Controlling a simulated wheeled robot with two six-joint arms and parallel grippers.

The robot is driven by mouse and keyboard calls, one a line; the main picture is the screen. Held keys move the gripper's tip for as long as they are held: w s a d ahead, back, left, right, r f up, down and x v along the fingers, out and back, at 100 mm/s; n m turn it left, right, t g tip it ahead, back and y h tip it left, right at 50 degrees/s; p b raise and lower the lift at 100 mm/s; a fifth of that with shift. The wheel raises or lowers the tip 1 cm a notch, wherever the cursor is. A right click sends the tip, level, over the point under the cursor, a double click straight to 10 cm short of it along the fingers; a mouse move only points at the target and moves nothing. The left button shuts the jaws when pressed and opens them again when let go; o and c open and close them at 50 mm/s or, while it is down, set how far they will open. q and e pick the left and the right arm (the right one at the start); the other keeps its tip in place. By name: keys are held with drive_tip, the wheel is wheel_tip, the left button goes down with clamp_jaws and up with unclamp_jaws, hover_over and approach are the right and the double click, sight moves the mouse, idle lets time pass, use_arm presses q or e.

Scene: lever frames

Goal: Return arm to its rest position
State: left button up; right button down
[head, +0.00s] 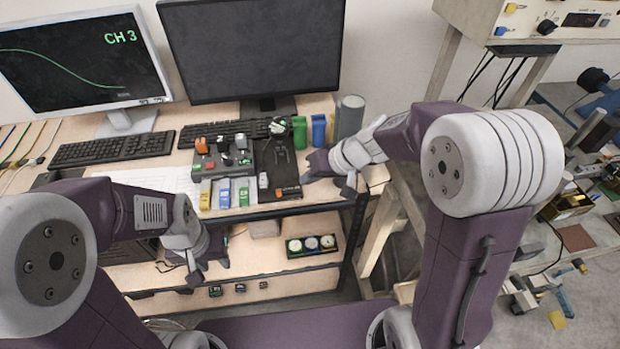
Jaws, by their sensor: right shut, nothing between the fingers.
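My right gripper (314,174) hangs at the front right of the desk, close to the right side of a black lever unit (283,165). It is shut and I see nothing in it. My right arm reaches in from the right with a bent elbow. My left gripper (196,268) points down in front of the desk's lower shelf; its fingers are small and partly hidden, so I cannot tell if it is open. A grey lever box (222,160) with orange, black and white handles stands left of the black unit, above a row of coloured labels.
Two monitors (255,50) and keyboards (112,148) stand behind. Green and blue blocks (318,130) and a grey cylinder (349,117) stand near my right gripper. A panel of round gauges (312,246) is on the lower shelf. A wooden trestle (386,225) stands right of the desk.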

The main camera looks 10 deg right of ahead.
drive_tip(key=s+d+f+m+g+h, duration=0.1)
drive_tip(key=s+d+f+h, duration=0.2)
drive_tip(key=s+d, duration=0.2)
drive_tip(key=s+d+f+g+h, duration=0.2)
drive_tip(key=s+d+f, duration=0.2)
drive_tip(key=s, duration=0.7)
drive_tip(key=d, duration=0.2)
drive_tip(key=shift+d+f+m+h, duration=0.3)
drive_tip(key=shift+m+h, duration=0.1)
idle(1.9)
